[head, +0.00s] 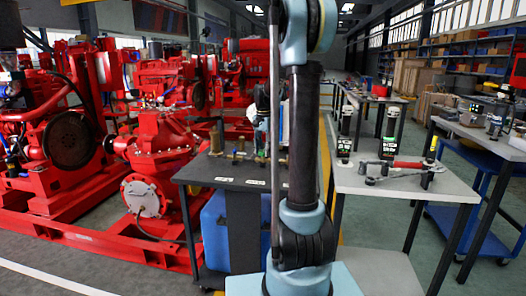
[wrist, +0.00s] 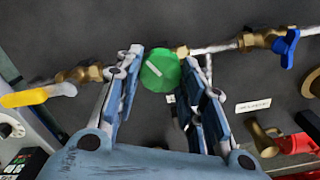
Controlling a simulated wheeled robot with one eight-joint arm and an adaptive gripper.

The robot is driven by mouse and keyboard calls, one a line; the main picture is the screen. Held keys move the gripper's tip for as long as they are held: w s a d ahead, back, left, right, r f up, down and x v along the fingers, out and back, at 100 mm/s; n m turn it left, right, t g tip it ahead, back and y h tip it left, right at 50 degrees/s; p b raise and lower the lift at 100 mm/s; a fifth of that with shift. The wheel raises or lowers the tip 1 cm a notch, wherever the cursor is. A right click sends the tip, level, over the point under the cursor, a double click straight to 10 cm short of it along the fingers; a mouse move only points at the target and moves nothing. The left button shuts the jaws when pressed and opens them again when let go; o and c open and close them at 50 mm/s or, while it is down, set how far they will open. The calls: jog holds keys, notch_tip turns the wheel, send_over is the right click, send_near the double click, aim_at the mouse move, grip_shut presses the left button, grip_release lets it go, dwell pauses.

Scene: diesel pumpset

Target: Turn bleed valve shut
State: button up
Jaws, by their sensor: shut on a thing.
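In the wrist view a round green knob (wrist: 160,71) with a pale line across its face sits on a pipe run with brass fittings. My gripper (wrist: 161,65) has a finger on each side of the knob and is shut on it. The fingers hide part of the pipe near the knob. I see no readable label naming the bleed valve; the green knob is the valve part in my grip. In the head view my arm hides most of the bench area, and the knob cannot be made out.
In the wrist view a yellow lever (wrist: 38,96) is to the left and a blue handle (wrist: 287,48) to the right. A red fitting (wrist: 299,143) is at lower right. In the head view red pump machinery (head: 155,155) stands left and a grey table (head: 400,183) right.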

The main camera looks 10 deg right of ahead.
aim_at(263, 150)
jog(key=shift+o, duration=0.2)
jog(key=m, duration=0.6)
dwell(0.4)
jog(key=o, duration=1)
jog(key=shift+o, duration=0.2)
jog(key=shift+r, duration=0.1)
notch_tip(263, 150, up, 12)
